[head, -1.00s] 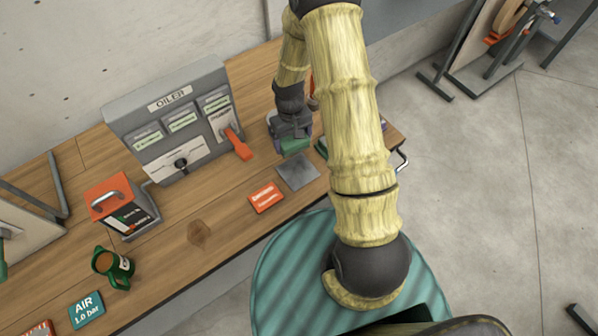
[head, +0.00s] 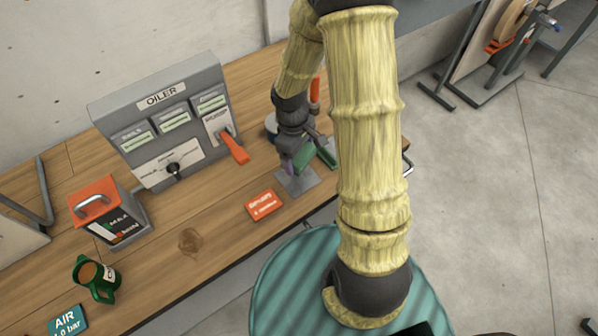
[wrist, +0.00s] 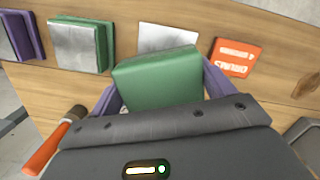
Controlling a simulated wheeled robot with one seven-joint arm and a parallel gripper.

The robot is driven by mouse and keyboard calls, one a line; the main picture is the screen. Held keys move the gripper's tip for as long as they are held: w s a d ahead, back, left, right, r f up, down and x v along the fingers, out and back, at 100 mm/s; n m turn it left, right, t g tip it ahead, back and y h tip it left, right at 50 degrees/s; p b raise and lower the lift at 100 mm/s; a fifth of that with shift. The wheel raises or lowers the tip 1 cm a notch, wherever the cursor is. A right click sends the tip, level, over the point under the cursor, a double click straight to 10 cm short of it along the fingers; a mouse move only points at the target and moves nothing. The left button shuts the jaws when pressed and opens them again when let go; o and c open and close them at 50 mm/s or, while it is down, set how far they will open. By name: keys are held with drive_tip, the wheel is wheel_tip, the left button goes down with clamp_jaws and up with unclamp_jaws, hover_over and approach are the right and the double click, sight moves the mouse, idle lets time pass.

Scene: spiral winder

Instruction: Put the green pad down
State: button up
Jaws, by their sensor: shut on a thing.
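My gripper (wrist: 162,90) is shut on the green pad (wrist: 158,74), with a purple finger at each side of it. In the head view the pad (head: 305,157) shows only in part beside the gripper (head: 299,161). It is low, above or at the back of a flat grey plate (head: 298,183) on the bench. In the wrist view the plate (wrist: 168,36) shows just beyond the pad, which hides part of it. I cannot tell whether the pad touches the plate.
Another green block with a grey face (wrist: 80,45) and a purple one (wrist: 16,36) stand left in the wrist view. An orange sign (head: 264,204) lies beside the plate. The oiler panel (head: 160,125) with its orange lever (head: 234,147) stands at the back. An orange-handled tool (wrist: 54,145) is close by.

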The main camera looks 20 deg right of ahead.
sight(299, 162)
drive_tip(key=shift+f, duration=1.95)
drive_tip(key=shift+f, duration=0.1)
drive_tip(key=shift+f, duration=2)
drive_tip(key=shift+f, duration=0.2)
drive_tip(key=o, duration=1)
drive_tip(key=shift+r, duration=0.1)
drive_tip(key=shift+o, duration=0.2)
drive_tip(key=r, duration=0.8)
drive_tip(key=w+a+r, duration=0.1)
drive_tip(key=r, duration=0.3)
drive_tip(key=shift+r, duration=0.1)
